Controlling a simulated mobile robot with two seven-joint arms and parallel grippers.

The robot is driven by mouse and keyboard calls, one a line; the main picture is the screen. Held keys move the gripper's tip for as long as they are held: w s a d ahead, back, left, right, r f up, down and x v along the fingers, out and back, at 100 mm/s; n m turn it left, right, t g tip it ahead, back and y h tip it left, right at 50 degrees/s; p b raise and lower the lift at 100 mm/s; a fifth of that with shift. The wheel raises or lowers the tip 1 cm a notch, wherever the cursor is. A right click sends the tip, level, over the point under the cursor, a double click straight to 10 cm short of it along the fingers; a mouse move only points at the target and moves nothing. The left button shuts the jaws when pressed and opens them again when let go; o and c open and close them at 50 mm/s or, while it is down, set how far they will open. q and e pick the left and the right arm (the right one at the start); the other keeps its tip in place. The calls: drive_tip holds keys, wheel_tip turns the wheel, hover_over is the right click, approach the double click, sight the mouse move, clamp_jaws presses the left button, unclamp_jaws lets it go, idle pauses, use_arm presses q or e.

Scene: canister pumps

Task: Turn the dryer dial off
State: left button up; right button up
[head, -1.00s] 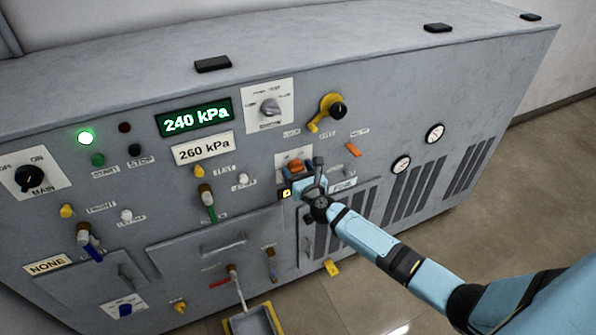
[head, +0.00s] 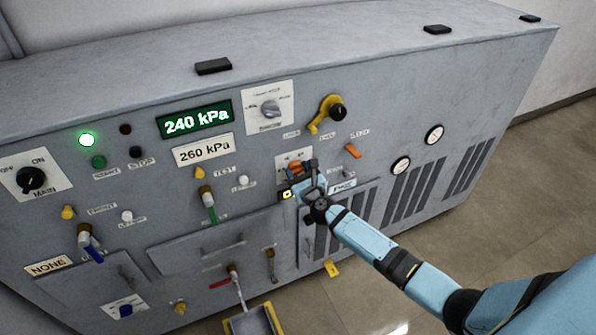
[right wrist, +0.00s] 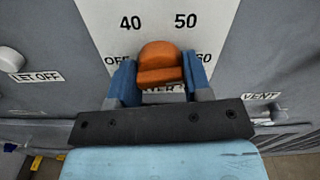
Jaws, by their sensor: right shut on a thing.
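The dryer dial is an orange knob (right wrist: 160,62) on a white plate (right wrist: 110,18) on the front of the grey machine. In the right wrist view the plate shows 40 and 50 above the knob and OFF to its left; the label below is partly hidden. My right gripper (right wrist: 160,78) has its blue fingers on both sides of the knob, shut on it. In the head view my right gripper (head: 304,174) covers much of the dial. I cannot tell which mark the dial points to. My left gripper is not in view.
A yellow-handled valve (head: 325,115) and an orange lever (head: 353,151) are above and right. A LET OFF label (right wrist: 35,77) and a VENT label (right wrist: 262,97) flank the dial.

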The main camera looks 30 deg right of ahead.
drive_tip(key=n+p, duration=0.1)
drive_tip(key=n, duration=0.3)
drive_tip(key=n+p, duration=0.1)
drive_tip(key=n, duration=0.5)
drive_tip(key=n+p, duration=0.1)
drive_tip(key=n, duration=0.2)
drive_tip(key=shift+n, duration=0.3)
drive_tip(key=n+p, duration=0.1)
drive_tip(key=n, duration=0.3)
drive_tip(key=shift+n, duration=0.3)
drive_tip(key=n+p, duration=0.1)
drive_tip(key=n, duration=0.3)
drive_tip(key=n+p, duration=0.1)
drive_tip(key=n, duration=0.4)
drive_tip(key=n+p, duration=0.1)
drive_tip(key=n, duration=0.2)
drive_tip(key=shift+n, duration=2)
